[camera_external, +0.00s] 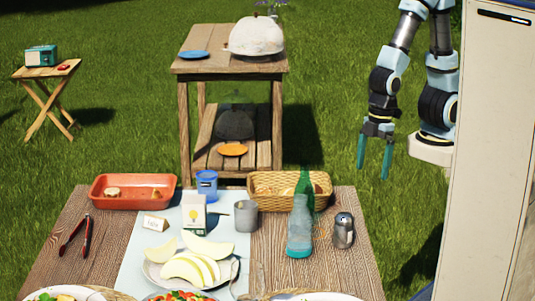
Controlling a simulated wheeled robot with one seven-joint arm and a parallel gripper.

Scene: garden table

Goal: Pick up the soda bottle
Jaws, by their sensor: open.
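A bottle with a green upper part (305,184) and a pale, see-through lower part with a teal base (299,240) stands upright on the right side of the garden table. I cannot tell whether this is one bottle or a green one behind a clear one, nor which is the soda bottle. My gripper (374,170) hangs fingers down, open and empty. In the picture it is up and to the right of the bottle, apart from it.
A wicker basket (262,190) stands just behind the bottle, and a metal shaker (343,231) close to its right. A grey cup (246,216) and a carton (193,215) are to its left. The table's right edge (367,255) is bare.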

